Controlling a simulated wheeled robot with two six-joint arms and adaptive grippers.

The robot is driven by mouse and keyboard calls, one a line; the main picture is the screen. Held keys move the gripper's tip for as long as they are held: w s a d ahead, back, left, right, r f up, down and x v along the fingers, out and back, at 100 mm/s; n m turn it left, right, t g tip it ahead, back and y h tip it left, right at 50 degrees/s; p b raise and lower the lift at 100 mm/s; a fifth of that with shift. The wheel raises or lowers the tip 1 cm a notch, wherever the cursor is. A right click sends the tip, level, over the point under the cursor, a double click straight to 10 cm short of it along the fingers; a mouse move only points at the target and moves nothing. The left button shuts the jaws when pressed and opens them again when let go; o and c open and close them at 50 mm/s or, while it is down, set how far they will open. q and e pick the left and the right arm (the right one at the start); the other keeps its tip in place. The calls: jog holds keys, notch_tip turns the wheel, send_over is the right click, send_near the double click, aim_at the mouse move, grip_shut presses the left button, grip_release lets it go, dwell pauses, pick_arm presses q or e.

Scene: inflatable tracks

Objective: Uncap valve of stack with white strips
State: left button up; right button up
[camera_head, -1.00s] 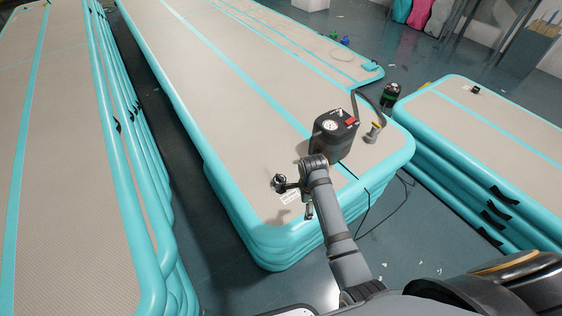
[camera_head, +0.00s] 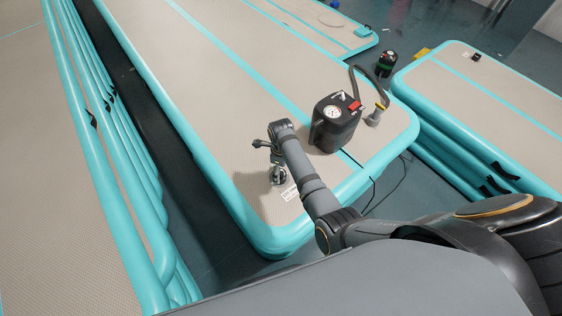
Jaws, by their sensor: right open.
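The middle stack of beige and teal inflatable tracks (camera_head: 232,120) lies below me. A small round valve (camera_head: 279,176), dark and silvery, sits near its front end, beside a white printed label (camera_head: 290,193). I cannot tell from here whether the valve's cap is on. My right gripper (camera_head: 263,152) is open and empty, just above and slightly left of the valve in the picture, apart from it. My right arm reaches in from the lower right. My left gripper is out of view.
A black pump (camera_head: 334,123) with a gauge stands on the same stack, right of my arm, with its hose and a yellow-topped nozzle (camera_head: 377,114) beside it. Other track stacks lie left (camera_head: 60,190) and right (camera_head: 480,100). A cable hangs over the front edge.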

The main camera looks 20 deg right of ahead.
aim_at(282, 174)
notch_tip(282, 174, down, 3)
jog(key=shift+r, duration=0.1)
jog(key=shift+f+b, duration=0.3)
jog(key=shift+f, duration=0.4)
jog(key=c, duration=1.2)
jog(key=shift+r+n+p, duration=0.25)
jog(key=shift+n+p, duration=0.35)
jog(key=shift+n, duration=0.5)
jog(key=shift+w+d+f+n+p, duration=0.1)
jog(key=shift+n+p, duration=0.25)
jog(key=shift+n, duration=0.75)
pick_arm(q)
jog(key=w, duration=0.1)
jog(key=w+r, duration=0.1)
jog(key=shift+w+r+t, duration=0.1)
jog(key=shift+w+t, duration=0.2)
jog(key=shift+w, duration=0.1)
pick_arm(e)
jog(key=shift+f+n, duration=0.1)
jog(key=shift+n, duration=0.3)
